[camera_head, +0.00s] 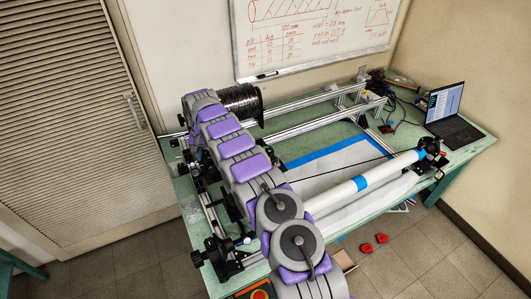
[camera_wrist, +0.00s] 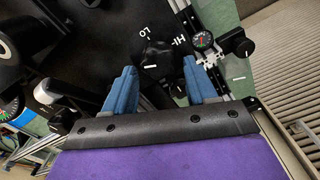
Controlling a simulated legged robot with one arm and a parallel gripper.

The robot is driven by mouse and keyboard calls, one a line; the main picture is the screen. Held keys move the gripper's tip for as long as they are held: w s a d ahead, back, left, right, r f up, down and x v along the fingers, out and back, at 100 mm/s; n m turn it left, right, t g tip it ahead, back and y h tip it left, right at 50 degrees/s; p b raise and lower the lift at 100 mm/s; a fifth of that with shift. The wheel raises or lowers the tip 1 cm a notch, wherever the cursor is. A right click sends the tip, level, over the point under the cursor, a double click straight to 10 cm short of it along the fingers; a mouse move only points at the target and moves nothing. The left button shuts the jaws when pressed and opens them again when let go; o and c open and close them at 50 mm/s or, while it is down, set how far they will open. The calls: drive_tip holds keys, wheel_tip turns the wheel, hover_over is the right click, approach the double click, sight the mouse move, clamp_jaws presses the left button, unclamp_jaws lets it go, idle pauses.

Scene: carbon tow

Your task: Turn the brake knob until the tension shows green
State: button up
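In the wrist view, the black brake knob (camera_wrist: 156,58) shows between white LO and HI marks on a dark plate. My gripper (camera_wrist: 160,68) is open, its two blue fingers apart on either side of the knob in the picture. I cannot tell whether they touch it. In the head view, my arm hides the gripper and the knob.
A black spool (camera_head: 240,101) stands by my arm at the table's back left. A white roller tube (camera_head: 385,172) with blue tape lies at right. A laptop (camera_head: 447,110) stands at the far right. Another black knob (camera_wrist: 245,48) is right of the gauge.

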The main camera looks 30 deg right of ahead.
drive_tip(key=shift+o, duration=0.3)
drive_tip(key=shift+s+r, duration=0.1)
drive_tip(key=shift+r, duration=0.05)
drive_tip(key=shift+r, duration=0.1)
drive_tip(key=shift+a+r+p, duration=0.1)
drive_tip(key=shift+r+p, duration=1)
drive_tip(key=shift+r, duration=1.8)
wheel_tip(320, 180, up, 12)
drive_tip(key=s+p, duration=0.1)
drive_tip(key=p, duration=0.3)
drive_tip(key=f+b, duration=0.2)
drive_tip(key=f, duration=0.4)
drive_tip(key=f+b, duration=0.3)
drive_tip(key=f, duration=0.3)
drive_tip(key=f+b, duration=0.3)
drive_tip(key=f, duration=0.2)
drive_tip(key=shift+a+f, duration=0.3)
drive_tip(key=shift+f, duration=0.1)
